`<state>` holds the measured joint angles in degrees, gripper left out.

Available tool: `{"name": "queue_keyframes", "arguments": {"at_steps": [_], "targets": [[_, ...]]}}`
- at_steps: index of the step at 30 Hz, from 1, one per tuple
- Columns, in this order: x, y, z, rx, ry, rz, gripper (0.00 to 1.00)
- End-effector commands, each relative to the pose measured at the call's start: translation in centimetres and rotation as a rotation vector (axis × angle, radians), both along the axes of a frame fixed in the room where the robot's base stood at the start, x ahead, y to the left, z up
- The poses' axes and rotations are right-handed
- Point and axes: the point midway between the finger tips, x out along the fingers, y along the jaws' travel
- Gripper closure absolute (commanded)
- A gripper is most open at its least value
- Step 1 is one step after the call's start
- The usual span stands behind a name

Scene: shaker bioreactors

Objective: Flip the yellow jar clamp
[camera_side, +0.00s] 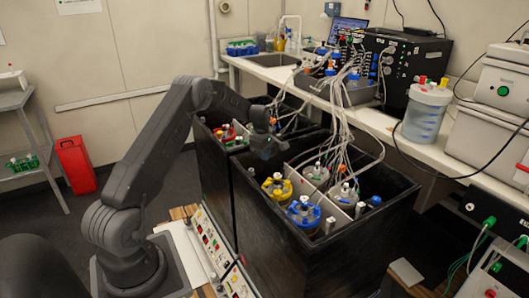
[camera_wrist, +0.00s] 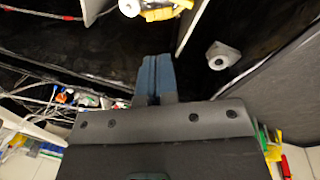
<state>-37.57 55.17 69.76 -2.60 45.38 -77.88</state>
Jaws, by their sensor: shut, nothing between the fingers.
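The yellow jar clamp (camera_side: 277,187) rings the top of a jar in the near black bin, at the bin's left side. In the wrist view, part of a yellow clamp (camera_wrist: 160,12) shows at the top edge, cut off by the frame. My gripper (camera_side: 267,152) hangs above the back left part of the bin, behind and above the yellow clamp, apart from it. In the wrist view my gripper's blue fingers (camera_wrist: 154,72) are together with nothing between them. Whether the clamp's latch is up or down is too small to tell.
A blue-ringed jar (camera_side: 303,214) stands just in front of the yellow one. Other jars with tubes stand to the right, separated by pale dividers. The black bin (camera_side: 290,255) has high walls. Tubes (camera_side: 345,130) run up to the bench. A grey round fitting (camera_wrist: 222,54) lies right of my fingers.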

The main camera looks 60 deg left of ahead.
Motion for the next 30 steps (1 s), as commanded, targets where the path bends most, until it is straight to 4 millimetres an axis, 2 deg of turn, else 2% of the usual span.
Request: {"name": "queue_keyframes", "arguments": {"at_steps": [6,30], "targets": [[-0.2,-0.1,1.3,0.000,-0.001,0.000,1.00],[0.9,0.6,1.7,0.001,0.000,0.012,1.00]]}}
